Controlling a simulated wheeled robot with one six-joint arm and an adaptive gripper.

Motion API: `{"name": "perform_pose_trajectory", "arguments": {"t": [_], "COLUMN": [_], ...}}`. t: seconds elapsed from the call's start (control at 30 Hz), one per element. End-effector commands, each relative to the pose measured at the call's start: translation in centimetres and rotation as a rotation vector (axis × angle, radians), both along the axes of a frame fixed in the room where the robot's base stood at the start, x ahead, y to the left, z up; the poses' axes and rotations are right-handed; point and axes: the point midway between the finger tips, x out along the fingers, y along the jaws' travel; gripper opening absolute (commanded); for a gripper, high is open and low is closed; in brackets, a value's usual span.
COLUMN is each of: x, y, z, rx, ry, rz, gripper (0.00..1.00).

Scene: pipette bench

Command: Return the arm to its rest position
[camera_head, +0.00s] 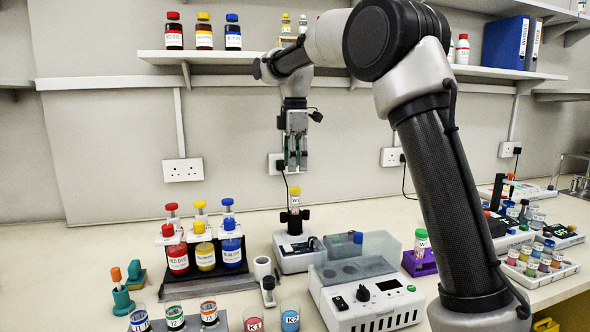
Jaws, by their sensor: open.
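My arm reaches up from the lower right and bends over the bench, with its end hanging down near the middle of the picture. My gripper (295,168) points downward and is open, with nothing seen between its fingers. It is above a small tube with a yellow cap (295,192), which stands upright on a small white bench device (294,250). A gap shows between the fingertips and the cap.
Red, yellow and blue dye bottles (205,256) stand left of the device. A white control box (366,302) is in front. A purple holder (419,263) is behind my arm's left side. A wall shelf (200,56) with bottles runs behind my arm. Bare bench shows at left (60,270).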

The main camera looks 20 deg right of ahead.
Motion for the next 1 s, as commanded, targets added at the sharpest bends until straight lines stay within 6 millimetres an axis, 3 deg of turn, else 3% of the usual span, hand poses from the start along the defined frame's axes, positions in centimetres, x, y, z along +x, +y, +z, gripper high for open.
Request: {"name": "perform_pose_trajectory", "arguments": {"t": [0.27, 0.37, 0.47, 0.67, 0.8, 0.9, 1.0], "x": [-0.2, -1.7, -5.2, -15.8, -23.6, -28.5, -32.2], "y": [-0.2, -1.3, -3.6, -9.0, -11.9, -13.3, -14.1], "z": [0.1, 1.0, 2.2, 2.9, 0.9, -1.5, -4.0], "rx": [0.001, 0.006, 0.02, 0.079, 0.139, 0.187, 0.231], "ry": [-0.003, -0.021, -0.056, -0.151, -0.212, -0.247, -0.273], "rz": [-0.009, -0.074, -0.22, -0.651, -0.955, -1.154, -1.312], "gripper": [0.48, 0.48, 0.48, 0.48, 0.48, 0.48, 0.48]}}
